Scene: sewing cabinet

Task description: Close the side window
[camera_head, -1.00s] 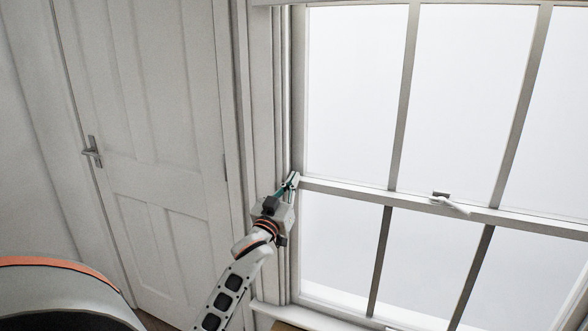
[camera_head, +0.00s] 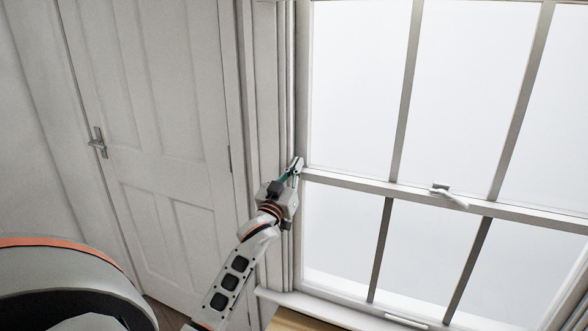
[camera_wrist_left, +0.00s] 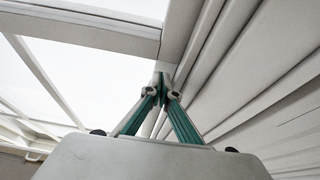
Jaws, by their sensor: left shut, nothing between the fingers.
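The side window (camera_head: 400,189) is a white sash window with dark glazing bars. Its meeting rail runs across the middle of the head view and carries a latch (camera_head: 449,196). My left gripper (camera_head: 297,163) is at the left end of this rail, against the window frame. In the left wrist view the gripper's green fingers (camera_wrist_left: 161,82) are together with nothing between them, close to the corner where a rail (camera_wrist_left: 110,33) meets the side frame. Whether the tips touch the rail is hard to tell. My right gripper is out of view.
A white panelled door (camera_head: 160,150) with a lever handle (camera_head: 97,142) stands left of the window. The window sill (camera_head: 340,312) runs below the lower panes, with a small pale bar (camera_head: 405,321) on the lower rail.

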